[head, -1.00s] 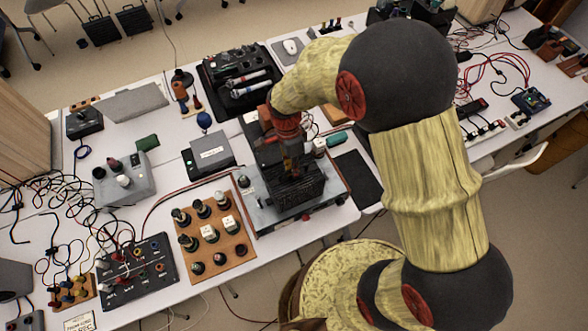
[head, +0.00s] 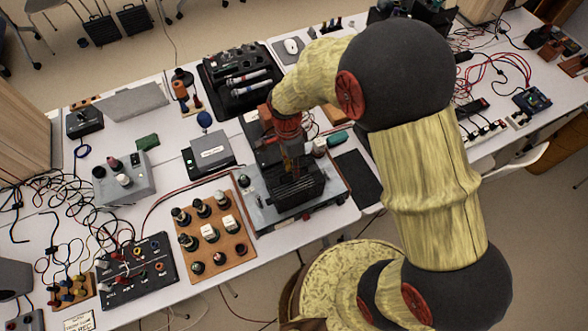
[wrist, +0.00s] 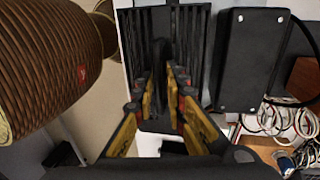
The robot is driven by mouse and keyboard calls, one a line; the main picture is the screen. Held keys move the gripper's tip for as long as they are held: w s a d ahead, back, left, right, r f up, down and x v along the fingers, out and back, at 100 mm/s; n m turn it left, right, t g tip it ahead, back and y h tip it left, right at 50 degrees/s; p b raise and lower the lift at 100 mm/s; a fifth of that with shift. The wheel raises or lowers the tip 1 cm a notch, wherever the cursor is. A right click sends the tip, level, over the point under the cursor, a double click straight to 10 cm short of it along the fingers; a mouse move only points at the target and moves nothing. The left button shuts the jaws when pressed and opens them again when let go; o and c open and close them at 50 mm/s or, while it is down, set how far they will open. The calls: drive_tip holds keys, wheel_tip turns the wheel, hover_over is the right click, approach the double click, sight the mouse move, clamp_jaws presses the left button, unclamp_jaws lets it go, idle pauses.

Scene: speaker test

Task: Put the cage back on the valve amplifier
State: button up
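The black slatted cage (head: 302,188) is over the grey valve amplifier (head: 262,212) near the table's front edge. It looks upright and low on the amplifier's top; its seating is too small to tell. My gripper (head: 292,165) points down over the middle of the cage. In the wrist view the yellow-padded fingers of my gripper (wrist: 160,85) stand apart, one on each side of a dark bar in the middle of the cage. Slats of the cage (wrist: 190,40) show beyond the fingertips. The fingers look open, and my wrist hides part of the cage's far side.
A wooden board of valves (head: 213,240) stands close to the amplifier's left. A dark flat pad (head: 358,178) lies to the right.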

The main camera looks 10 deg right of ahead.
drive_tip(key=o, duration=0.3)
wheel_tip(320, 180, up, 12)
drive_tip(key=w, duration=0.2)
drive_tip(key=shift+w+a+f, duration=0.15)
drive_tip(key=shift+a, duration=0.2)
